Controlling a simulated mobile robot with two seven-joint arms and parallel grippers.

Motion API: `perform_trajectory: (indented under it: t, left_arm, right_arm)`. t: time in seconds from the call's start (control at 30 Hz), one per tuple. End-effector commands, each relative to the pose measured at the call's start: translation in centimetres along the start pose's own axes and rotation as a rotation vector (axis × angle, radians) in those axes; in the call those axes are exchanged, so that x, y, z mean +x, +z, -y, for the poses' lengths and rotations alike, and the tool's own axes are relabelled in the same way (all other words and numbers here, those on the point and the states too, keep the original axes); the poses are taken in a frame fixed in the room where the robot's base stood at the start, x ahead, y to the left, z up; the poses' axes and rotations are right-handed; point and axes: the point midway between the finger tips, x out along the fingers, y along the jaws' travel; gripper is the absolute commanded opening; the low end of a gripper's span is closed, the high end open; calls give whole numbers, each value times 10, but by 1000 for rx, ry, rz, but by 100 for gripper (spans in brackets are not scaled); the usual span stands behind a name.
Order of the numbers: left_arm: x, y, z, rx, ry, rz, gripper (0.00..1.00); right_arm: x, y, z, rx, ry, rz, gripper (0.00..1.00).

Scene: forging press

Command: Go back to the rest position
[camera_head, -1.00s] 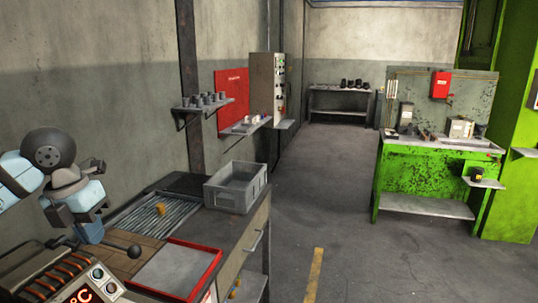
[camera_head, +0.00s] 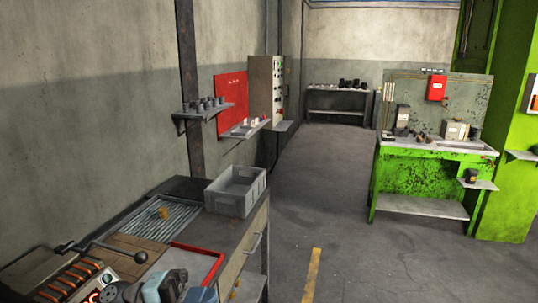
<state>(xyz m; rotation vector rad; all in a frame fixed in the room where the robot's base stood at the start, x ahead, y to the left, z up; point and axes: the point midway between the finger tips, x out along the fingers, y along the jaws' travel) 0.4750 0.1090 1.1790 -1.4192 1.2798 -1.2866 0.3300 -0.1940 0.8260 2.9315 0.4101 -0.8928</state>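Part of my arm (camera_head: 160,288) shows at the bottom edge, low in front of the bench and the control box. Its gripper fingers are cut off or hidden, so neither gripper can be made out. The workbench (camera_head: 232,232) at the left holds a ribbed metal tray (camera_head: 150,232) with a small yellow-brown piece (camera_head: 163,213) on it. A red-rimmed tray (camera_head: 212,252) lies at the near end, partly covered by my arm. An empty grey crate (camera_head: 236,205) stands at the far right corner.
A control box (camera_head: 60,278) with a lever (camera_head: 105,249) stands at the lower left. A wall shelf (camera_head: 201,111) holds several dark parts. A green workbench (camera_head: 428,178) stands at the right. The floor (camera_head: 320,200) between the benches is clear.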

Motion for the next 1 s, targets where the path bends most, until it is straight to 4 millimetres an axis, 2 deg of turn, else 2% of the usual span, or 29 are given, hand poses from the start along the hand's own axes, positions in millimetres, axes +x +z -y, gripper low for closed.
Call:
perform_trajectory:
  t: [0.07, 0.17, 0.27, 0.37, 0.47, 0.5, 0.6, 0.7, 0.83, 1.0]
  left_arm:
    - [1, 3, -3, -115, -188, 117, 0]
    - [-11, 13, -17, -263, -387, 301, 0]
    - [-32, 20, -46, -433, -543, 511, 0]
    - [-58, 20, -89, -625, -654, 741, 0]
    - [-85, 4, -145, -836, -718, 974, 0]
    - [-95, -7, -169, -923, -728, 1065, 0]
    - [-113, -40, -224, -1124, -729, 1256, 0]
    - [-123, -72, -263, -1276, -709, 1383, 0]
    - [-127, -99, -290, -1391, -684, 1467, 0]
    - [-129, -107, -299, -1427, -673, 1493, 0]
  right_arm:
    - [-7, -9, 0, -2, 0, 1, 43]
    - [-11, -16, 0, -3, 1, 0, 43]
    - [-16, -22, 1, -5, 1, 0, 43]
    - [-20, -29, 0, -7, 2, 0, 43]
    - [-25, -34, 0, -9, 3, -1, 43]
    - [-26, -37, 0, -10, 4, -1, 43]
    - [-30, -41, 0, -12, 5, -3, 43]
    - [-32, -44, -1, -13, 6, -5, 43]
    - [-33, -45, -1, -14, 6, -5, 43]
    - [-33, -45, -1, -14, 6, -4, 43]
